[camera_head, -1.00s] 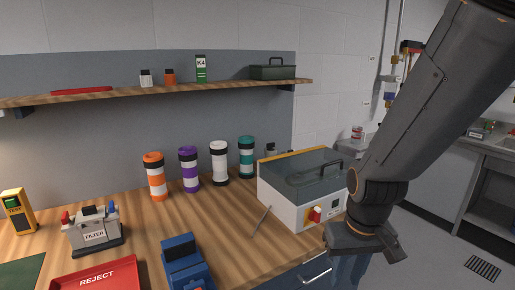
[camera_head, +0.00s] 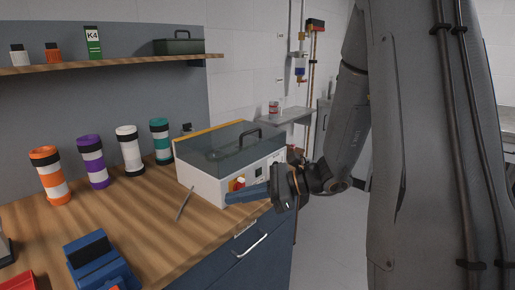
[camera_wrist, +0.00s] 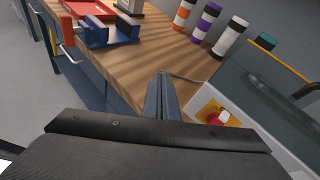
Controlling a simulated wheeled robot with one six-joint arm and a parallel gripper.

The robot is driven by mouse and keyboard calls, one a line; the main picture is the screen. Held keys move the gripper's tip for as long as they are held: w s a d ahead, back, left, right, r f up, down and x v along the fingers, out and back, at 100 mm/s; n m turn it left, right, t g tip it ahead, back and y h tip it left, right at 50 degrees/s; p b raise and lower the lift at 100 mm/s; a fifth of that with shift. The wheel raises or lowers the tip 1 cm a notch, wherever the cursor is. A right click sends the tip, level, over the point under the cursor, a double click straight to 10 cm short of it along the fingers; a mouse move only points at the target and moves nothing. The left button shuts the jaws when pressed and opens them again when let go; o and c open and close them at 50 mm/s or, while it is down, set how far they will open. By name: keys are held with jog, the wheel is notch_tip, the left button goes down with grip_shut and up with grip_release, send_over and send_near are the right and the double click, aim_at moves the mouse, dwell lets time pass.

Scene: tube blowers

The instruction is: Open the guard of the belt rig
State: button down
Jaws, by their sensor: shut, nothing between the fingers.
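The belt rig (camera_head: 205,186) is a white box at the right end of the bench. Its guard (camera_head: 222,149) is a dark see-through cover lying closed over the top, with a black handle (camera_head: 246,133). My gripper (camera_head: 230,198) is shut and empty in front of that face, below the guard, fingers pointing left. In the wrist view the shut fingers (camera_wrist: 164,78) are left of the switch (camera_wrist: 221,117), and the guard (camera_wrist: 265,88) is at right. Contact cannot be told.
Several banded tubes (camera_head: 131,150) stand behind and left of the rig. A thin rod (camera_head: 185,203) lies beside it. A blue fixture (camera_head: 100,262) is at front left. A shelf (camera_head: 120,64) hangs above. A drawer handle (camera_head: 249,244) sticks out below the bench edge.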

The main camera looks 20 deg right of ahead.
jog(key=w+d+r+m+t+b, duration=0.1)
jog(key=w+d+r+m+t, duration=0.1)
jog(key=w+d+m+t, duration=0.5)
jog(key=m+t+h+b, duration=0.1)
jog(key=m+t+h, duration=0.2)
jog(key=t, duration=0.2)
send_near(259, 140)
jog(key=s+a+r, duration=0.1)
jog(key=s+r, duration=0.1)
jog(key=s, duration=0.1)
jog(key=x, duration=0.3)
jog(key=p+x, duration=0.1)
jog(key=x, duration=0.2)
jog(key=p+x, duration=0.1)
jog(key=x, duration=0.2)
jog(key=shift+w+a+f, duration=0.15)
jog(key=shift+a+f, duration=0.05)
jog(key=shift+a, duration=0.2)
